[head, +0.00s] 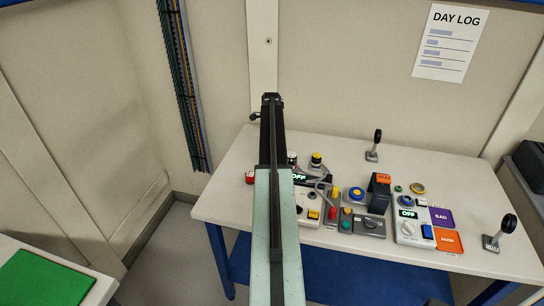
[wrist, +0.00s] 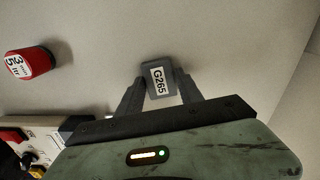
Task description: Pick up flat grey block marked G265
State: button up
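The flat grey block marked G265 (wrist: 147,72) shows in the wrist view, with its white label facing the camera. My gripper (wrist: 160,79) has one dark finger on each side of the block, close against its sides. I see no clear gap there, but I cannot tell whether the fingers press on it. I also cannot tell whether the block rests on the table or is off it. In the head view my gripper (head: 271,97) is at the far end of my arm, and the block is hidden or too small to make out.
A red cylinder (wrist: 30,63) stands left of the block; it also shows in the head view (head: 250,177). The white table (head: 340,150) carries control boxes, buttons and cables right of my arm. A black knobbed stand (head: 373,146) is at the back. The wall is behind.

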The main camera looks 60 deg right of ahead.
grip_shut()
jog(key=shift+r, duration=0.1)
notch_tip(320, 180, up, 10)
jog(key=p, duration=1)
